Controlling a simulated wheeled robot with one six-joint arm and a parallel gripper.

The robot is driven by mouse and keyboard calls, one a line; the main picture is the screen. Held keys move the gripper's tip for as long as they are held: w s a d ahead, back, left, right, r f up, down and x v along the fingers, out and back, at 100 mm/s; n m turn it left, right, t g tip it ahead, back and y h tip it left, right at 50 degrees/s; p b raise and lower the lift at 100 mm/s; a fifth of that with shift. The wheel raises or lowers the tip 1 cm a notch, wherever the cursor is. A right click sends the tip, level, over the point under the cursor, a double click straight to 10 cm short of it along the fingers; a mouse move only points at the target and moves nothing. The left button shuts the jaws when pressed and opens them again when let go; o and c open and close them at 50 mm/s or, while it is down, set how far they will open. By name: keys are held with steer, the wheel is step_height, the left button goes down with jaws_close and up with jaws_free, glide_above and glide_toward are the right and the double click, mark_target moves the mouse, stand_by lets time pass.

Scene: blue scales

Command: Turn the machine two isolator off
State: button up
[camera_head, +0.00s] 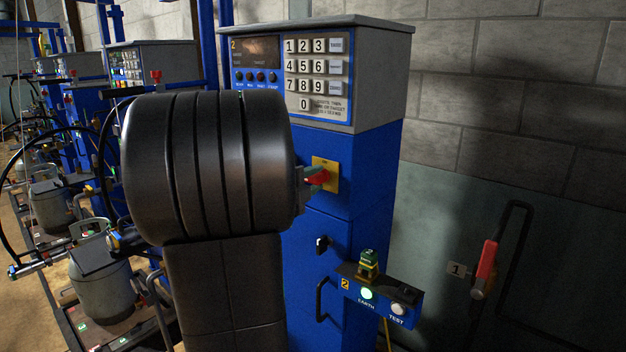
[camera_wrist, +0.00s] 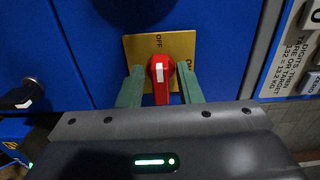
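The machine two isolator is a red knob (camera_head: 318,177) on a yellow plate (camera_head: 331,164) on the blue cabinet front. In the wrist view the red knob (camera_wrist: 160,78) stands lengthwise up the picture, its white mark towards the OFF label at the plate's (camera_wrist: 182,45) top. The ON label is at the plate's right edge. My gripper (camera_wrist: 160,88) has one green-grey finger on each side of the knob, with narrow gaps showing, so it looks open around it. In the head view my wrist hides most of my gripper (camera_head: 310,180).
Above the plate is a keypad (camera_head: 318,75) marked 2. Below are a black latch (camera_head: 322,243), a handle (camera_head: 322,298) and a bracket with a lit green EARTH button (camera_head: 367,293) and TEST button (camera_head: 398,308). A red-handled lever (camera_head: 485,268) is on the right wall. Gas cylinders (camera_head: 103,288) stand left.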

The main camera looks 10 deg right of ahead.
steer(key=shift+a, duration=0.1)
steer(key=b+v, duration=0.1)
steer(key=v, duration=1.2)
steer(key=shift+s+a, duration=0.25)
steer(key=p+x, duration=0.1)
steer(key=x, duration=1.3)
steer(key=shift+a, duration=0.1)
